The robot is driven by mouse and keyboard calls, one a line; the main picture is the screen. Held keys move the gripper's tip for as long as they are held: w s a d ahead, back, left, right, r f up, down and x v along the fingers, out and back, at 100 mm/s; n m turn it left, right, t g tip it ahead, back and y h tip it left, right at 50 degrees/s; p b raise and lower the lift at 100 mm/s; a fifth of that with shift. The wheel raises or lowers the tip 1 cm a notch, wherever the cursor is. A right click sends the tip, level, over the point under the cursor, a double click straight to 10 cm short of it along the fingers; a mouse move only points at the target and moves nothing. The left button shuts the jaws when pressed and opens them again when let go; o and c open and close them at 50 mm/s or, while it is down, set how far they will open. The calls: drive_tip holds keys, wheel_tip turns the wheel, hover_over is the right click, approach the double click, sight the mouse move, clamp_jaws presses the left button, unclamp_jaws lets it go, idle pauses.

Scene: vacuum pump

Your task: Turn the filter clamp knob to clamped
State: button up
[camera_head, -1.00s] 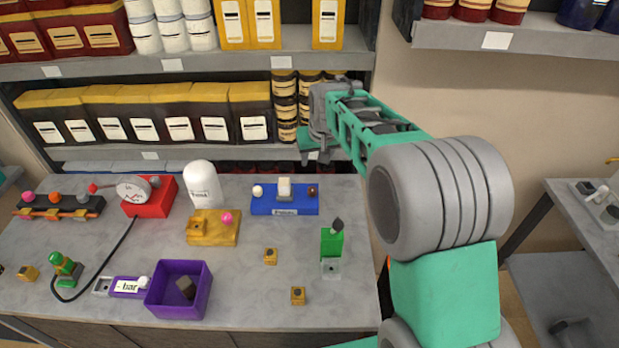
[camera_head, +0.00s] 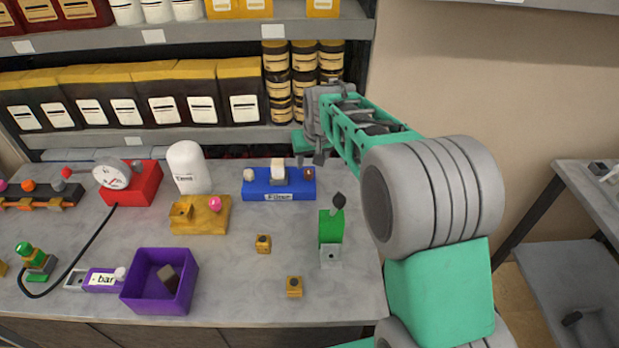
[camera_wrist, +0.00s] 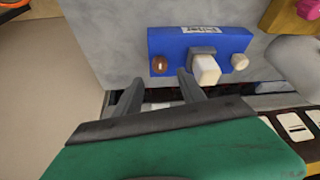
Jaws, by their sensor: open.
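A blue filter block (camera_head: 258,192) with a white label stands near the back of the grey bench. It carries a pale round knob (camera_head: 249,174) on the left, a white block in a grey holder (camera_head: 278,170) in the middle and a small brown knob (camera_head: 308,173) on the right. In the wrist view the order is reversed, with the brown knob (camera_wrist: 159,66) left and the pale knob (camera_wrist: 240,62) right. My gripper (camera_head: 309,158) is open and empty near the block's brown-knob end. Its fingers (camera_wrist: 160,80) point toward the block, apparently apart from it. I cannot tell which knob is the clamp.
A white cylinder (camera_head: 188,168) and a yellow block with a pink knob (camera_head: 190,218) stand left of the filter block. A green block with a dark knob (camera_head: 331,227) stands to the right. Shelves of bags and jars (camera_head: 277,85) rise close behind.

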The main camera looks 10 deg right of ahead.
sight(309, 172)
drive_tip(key=p+x, duration=0.1)
drive_tip(key=x, duration=0.6)
drive_tip(key=shift+f, duration=0.1)
drive_tip(key=shift+c, duration=0.5)
clamp_jaws()
